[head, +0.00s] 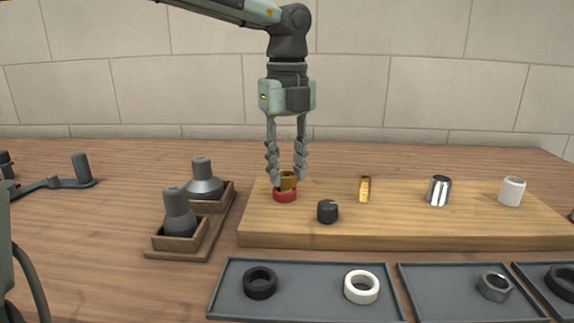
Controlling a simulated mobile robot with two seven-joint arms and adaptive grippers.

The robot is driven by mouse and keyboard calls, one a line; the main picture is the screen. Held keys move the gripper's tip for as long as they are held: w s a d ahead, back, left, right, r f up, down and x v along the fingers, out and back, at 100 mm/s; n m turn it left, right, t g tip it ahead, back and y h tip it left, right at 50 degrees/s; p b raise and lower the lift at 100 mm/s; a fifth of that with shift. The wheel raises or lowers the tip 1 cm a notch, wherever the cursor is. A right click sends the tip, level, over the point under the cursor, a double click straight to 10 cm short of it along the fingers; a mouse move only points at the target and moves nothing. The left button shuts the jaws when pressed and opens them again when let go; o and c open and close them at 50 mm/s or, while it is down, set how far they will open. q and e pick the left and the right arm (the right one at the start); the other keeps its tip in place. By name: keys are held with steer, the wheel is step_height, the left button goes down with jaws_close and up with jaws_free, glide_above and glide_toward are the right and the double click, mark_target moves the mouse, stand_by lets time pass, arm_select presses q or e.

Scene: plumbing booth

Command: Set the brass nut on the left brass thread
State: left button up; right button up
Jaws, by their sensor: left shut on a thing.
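My left gripper (287,179) comes down from above at the left end of the wooden board (450,234). Its fingertips are shut on a gold-coloured piece, which looks like the brass nut (288,179). The nut is directly above a red ring (285,196) on the board. The left brass thread cannot be made out apart from the nut; the fingers and nut hide that spot. I cannot tell whether the nut rests on it or is just above. Another slim brass thread (364,189) stands upright further right. My right gripper is not in view.
On the board stand a black stub (327,211), a chrome fitting (439,190) and a white fitting (512,191). Grey trays (312,307) in front hold a black ring (260,283), a white ring (361,287) and a steel nut (494,287). A wooden holder (222,205) with grey cones stands left.

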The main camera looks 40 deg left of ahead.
arm_select(q)
steer(key=o, duration=2)
steer(key=shift+o, duration=0.2)
steer(key=shift+r, duration=0.1)
steer(key=shift+r+p, duration=1.55)
steer(key=shift+r, duration=0.9)
